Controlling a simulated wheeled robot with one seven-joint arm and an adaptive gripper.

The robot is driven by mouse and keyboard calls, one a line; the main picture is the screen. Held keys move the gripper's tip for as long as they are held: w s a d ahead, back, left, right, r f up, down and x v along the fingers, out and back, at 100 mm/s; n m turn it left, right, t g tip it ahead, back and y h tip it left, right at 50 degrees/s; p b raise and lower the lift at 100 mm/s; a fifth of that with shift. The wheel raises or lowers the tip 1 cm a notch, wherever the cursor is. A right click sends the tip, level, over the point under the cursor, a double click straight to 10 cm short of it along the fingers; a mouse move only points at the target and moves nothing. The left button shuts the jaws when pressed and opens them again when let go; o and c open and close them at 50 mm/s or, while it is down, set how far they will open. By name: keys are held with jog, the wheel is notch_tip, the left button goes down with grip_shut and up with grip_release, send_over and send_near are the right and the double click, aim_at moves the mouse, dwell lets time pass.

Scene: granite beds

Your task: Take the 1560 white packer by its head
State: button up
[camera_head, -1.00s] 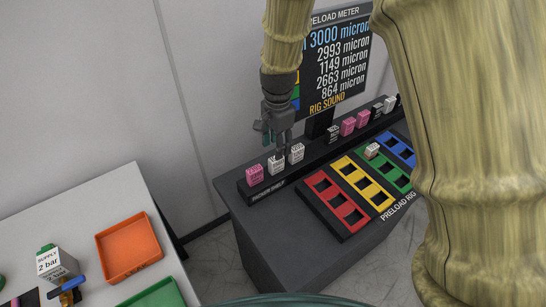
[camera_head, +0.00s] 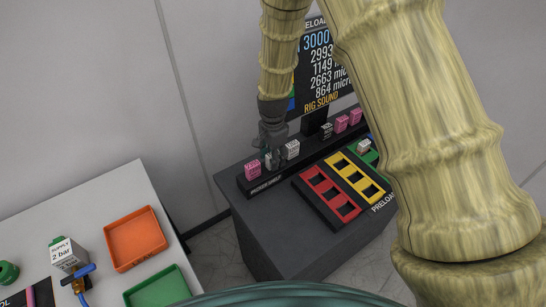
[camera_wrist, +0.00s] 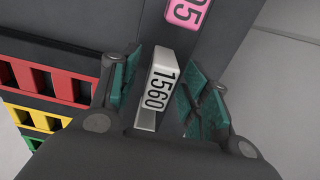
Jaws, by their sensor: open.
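The white packer marked 1560 (camera_wrist: 161,84) stands between the two green-padded fingers of my gripper (camera_wrist: 167,90) in the wrist view. The fingers are open, with a gap visible on its right side; the left pad is close to it. In the head view my gripper (camera_head: 273,158) is down at the packer shelf (camera_head: 300,170), and it mostly hides this packer. A pink packer (camera_head: 252,170) stands to its left and another white packer (camera_head: 292,150) to its right.
The preload rig has red (camera_head: 329,195), yellow (camera_head: 355,177) and green (camera_head: 368,157) socket blocks in front of the shelf. A white packer (camera_head: 364,146) sits at the green block. More packers, including pink ones (camera_head: 341,124), stand farther along. The meter screen (camera_head: 322,75) rises behind.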

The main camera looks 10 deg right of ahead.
jog(key=shift+w+f, duration=0.15)
jog(key=shift+f, duration=0.4)
jog(key=shift+s+r, duration=0.2)
jog(key=shift+s, duration=0.1)
jog(key=shift+w+f, duration=0.2)
jog(key=c, duration=0.6)
jog(key=shift+s+r, duration=0.1)
grip_shut()
jog(key=shift+r+b, duration=0.9)
jog(key=shift+r, duration=0.35)
jog(key=s+d+r+b, duration=0.1)
jog(key=s+d+b, duration=0.1)
jog(key=s, duration=0.5)
jog(key=s+d+r+b, duration=0.1)
jog(key=s+d+b, duration=0.1)
jog(key=s, duration=0.6)
jog(key=shift+s+d+r+b, duration=0.15)
jog(key=shift+s+r+b, duration=0.1)
jog(key=shift+b, duration=0.65)
